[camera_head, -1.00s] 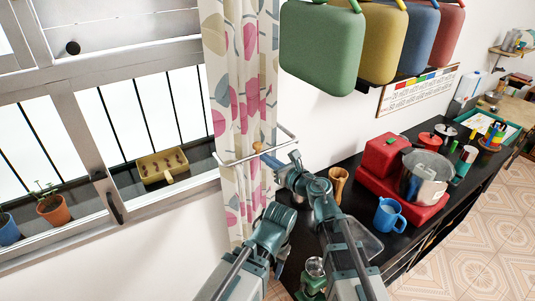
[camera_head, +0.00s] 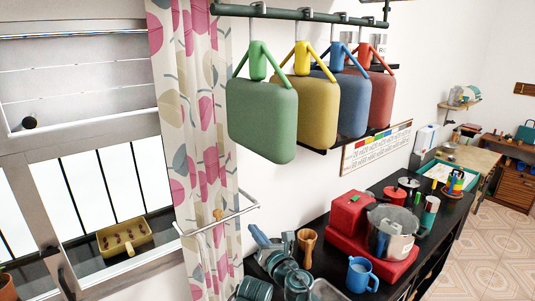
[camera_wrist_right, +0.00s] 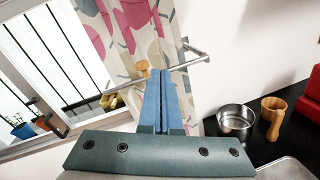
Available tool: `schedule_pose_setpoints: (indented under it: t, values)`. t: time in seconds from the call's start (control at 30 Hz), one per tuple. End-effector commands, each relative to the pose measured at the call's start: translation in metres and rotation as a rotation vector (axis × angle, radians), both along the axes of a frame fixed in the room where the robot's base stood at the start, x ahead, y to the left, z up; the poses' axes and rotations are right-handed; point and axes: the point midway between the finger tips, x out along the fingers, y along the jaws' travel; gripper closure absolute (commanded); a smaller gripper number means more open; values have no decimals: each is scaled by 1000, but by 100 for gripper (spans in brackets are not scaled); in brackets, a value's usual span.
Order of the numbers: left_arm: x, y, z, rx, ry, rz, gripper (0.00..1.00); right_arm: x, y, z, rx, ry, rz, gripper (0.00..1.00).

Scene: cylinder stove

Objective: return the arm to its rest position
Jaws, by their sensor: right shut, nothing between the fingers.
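My right gripper (camera_head: 254,230) is low in the middle of the head view, above the near end of the black counter. In the right wrist view its two blue fingers (camera_wrist_right: 160,78) are pressed together with nothing between them. The fingers point toward the curtain and a metal rail, apart from both as far as I can tell. Teal links of my right arm (camera_head: 290,272) show behind it, cut off by the bottom edge. My left gripper is not in view.
The metal rail (camera_head: 245,210) with a wooden knob (camera_head: 217,214) crosses before the patterned curtain (camera_head: 195,120). A wooden cup (camera_head: 307,245), blue mug (camera_head: 361,275) and red stove (camera_head: 345,240) with a pot stand on the counter. Coloured bags (camera_head: 262,120) hang above.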

Motion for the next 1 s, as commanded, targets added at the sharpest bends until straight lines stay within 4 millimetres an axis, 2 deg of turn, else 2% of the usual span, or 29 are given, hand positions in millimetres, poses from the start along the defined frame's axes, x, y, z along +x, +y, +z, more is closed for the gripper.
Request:
schedule_pose_setpoints:
  t: [0.03,0.1,0.17,0.23,0.37,0.43,0.5,0.6,0.7,0.83,0.9,1.0]
  values:
    - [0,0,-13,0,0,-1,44,9,-18,-10,138,54,-100,100]
    - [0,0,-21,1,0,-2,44,18,-49,-22,358,145,-256,100]
    - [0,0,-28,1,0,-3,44,22,-75,-39,541,226,-391,100]
    - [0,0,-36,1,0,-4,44,20,-102,-66,750,324,-550,100]
    - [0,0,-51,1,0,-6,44,-1,-139,-133,1110,514,-861,100]
    - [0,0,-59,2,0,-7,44,-22,-150,-173,1280,618,-1042,100]
    - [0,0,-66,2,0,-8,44,-50,-153,-212,1428,719,-1233,100]
    - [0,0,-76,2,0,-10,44,-96,-146,-258,1582,851,-1507,100]
    - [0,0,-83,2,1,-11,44,-140,-133,-288,1662,952,-1758,100]
    - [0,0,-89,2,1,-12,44,-183,-117,-305,1687,1035,-2004,100]
    - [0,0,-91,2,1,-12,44,-198,-112,-308,1684,1059,-2088,100]
    - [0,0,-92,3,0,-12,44,-210,-107,-310,1676,1076,-2153,100]
